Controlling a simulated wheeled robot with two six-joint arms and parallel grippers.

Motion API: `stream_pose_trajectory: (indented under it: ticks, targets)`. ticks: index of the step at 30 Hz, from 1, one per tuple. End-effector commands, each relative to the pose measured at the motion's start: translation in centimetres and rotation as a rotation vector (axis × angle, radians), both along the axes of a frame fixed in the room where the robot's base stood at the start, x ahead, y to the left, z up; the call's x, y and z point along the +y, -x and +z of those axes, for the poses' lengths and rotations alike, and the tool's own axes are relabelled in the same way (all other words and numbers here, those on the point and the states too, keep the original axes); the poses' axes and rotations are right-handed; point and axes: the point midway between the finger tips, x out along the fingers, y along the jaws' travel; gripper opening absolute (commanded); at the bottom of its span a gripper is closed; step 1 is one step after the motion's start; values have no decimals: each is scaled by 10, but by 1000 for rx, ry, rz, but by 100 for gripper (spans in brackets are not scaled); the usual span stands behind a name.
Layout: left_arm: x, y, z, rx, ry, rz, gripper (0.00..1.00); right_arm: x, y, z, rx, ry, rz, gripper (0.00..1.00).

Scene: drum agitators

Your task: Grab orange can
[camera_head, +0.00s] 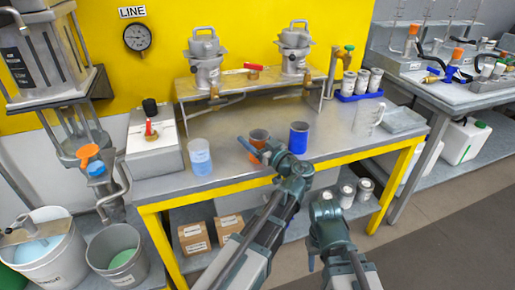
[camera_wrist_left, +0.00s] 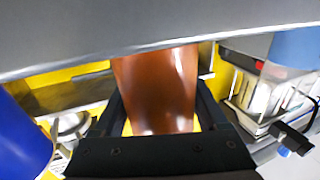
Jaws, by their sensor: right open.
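The orange can (camera_head: 258,137) stands on the grey workbench, left of a blue can (camera_head: 298,138). My left gripper (camera_head: 262,153) reaches it from the front right. In the left wrist view the orange can (camera_wrist_left: 158,88) lies between the two dark fingers of my left gripper (camera_wrist_left: 161,110). Slim yellow gaps show beside its lower end, so I cannot tell whether the fingers press on it. The blue can (camera_wrist_left: 18,135) is at the left edge there. My right arm shows in the lower middle of the head view, but I cannot make out its gripper.
A clear beaker (camera_head: 199,157) of blue liquid stands left of the orange can. A metal rack (camera_head: 305,88) with two metal vessels stands behind. A clear jug (camera_head: 367,117) is at the right. The workbench has a yellow front edge (camera_head: 225,188). Free benchtop lies right of the blue can.

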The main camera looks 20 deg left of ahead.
Motion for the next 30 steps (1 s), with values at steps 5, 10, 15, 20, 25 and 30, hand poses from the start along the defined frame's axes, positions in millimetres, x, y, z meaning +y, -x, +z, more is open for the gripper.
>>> stream_pose_trajectory:
  ticks: [5, 10, 15, 20, 25, 30]
  targets:
    - [0, 0, 0, 0, 0, 0, 39, 0, 0, 0, 0, 0, 0, 46]
    - [0, 0, 0, 0, 0, 0, 21, 0, 0, 0, 0, 0, 0, 46]
    - [0, 0, 0, 0, 0, 0, 21, 0, 0, 0, 0, 0, 0, 46]
    - [1, 0, 3, 0, 0, 0, 21, 0, 0, 3, 0, 0, 0, 46]
    - [2, -1, 10, 0, 0, 0, 21, 0, 0, 10, 0, 0, 0, 46]
    - [5, -2, 18, 0, 0, 0, 21, 0, 0, 18, 0, 0, 0, 46]
